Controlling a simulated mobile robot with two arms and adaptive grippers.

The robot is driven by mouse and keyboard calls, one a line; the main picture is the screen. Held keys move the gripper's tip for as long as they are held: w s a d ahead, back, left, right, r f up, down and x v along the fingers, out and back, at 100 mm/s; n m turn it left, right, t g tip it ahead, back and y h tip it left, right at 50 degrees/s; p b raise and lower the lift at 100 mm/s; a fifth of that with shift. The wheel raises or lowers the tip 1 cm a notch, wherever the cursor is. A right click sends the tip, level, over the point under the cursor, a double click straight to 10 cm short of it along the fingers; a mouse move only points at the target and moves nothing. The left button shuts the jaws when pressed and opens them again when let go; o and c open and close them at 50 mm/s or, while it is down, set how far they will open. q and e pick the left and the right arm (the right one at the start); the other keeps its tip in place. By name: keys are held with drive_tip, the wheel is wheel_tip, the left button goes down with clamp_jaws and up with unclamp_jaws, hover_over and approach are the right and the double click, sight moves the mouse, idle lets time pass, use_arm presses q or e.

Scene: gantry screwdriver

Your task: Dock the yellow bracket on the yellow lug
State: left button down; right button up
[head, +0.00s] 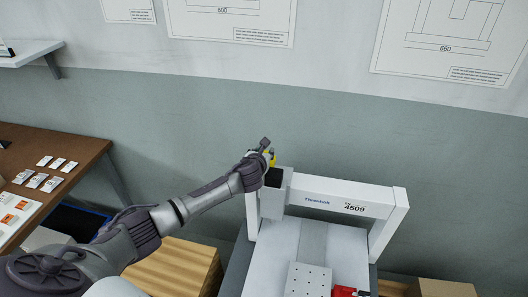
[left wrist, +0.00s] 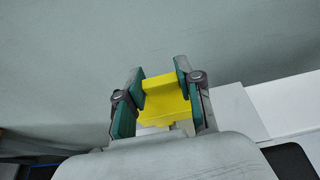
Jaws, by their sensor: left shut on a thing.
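My left gripper (head: 268,150) is at the left post of the white gantry, near its top. In the left wrist view the left gripper (left wrist: 160,92) has its green-padded fingers shut on the yellow bracket (left wrist: 165,98), a blocky yellow piece with a stepped lower part. In the head view only a small part of the yellow bracket (head: 272,158) shows beside the fingers. I cannot make out a separate yellow lug in either view. My right gripper is not in view.
The white gantry (head: 345,206) stands over a grey bed with a perforated plate (head: 308,280) and a red part (head: 343,291). A black block (head: 274,178) is on its left end. A wooden table (head: 80,150) with cards is at left; a wooden crate (head: 178,268) is below.

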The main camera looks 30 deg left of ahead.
use_arm(q)
drive_tip(key=shift+s+f, duration=0.1)
drive_tip(key=shift+f, duration=0.1)
drive_tip(key=c, duration=0.8)
unclamp_jaws()
drive_tip(key=shift+f, duration=0.1)
drive_tip(key=shift+o, duration=0.3)
drive_tip(key=shift+f, duration=0.1)
drive_tip(key=shift+s, duration=0.1)
drive_tip(key=shift+d, duration=0.1)
drive_tip(key=shift+r, duration=0.35)
drive_tip(key=shift+s+r, duration=0.15)
drive_tip(key=shift+r, duration=0.15)
drive_tip(key=v, duration=1.1)
drive_tip(key=shift+s+r, duration=0.2)
drive_tip(key=shift+r, duration=0.15)
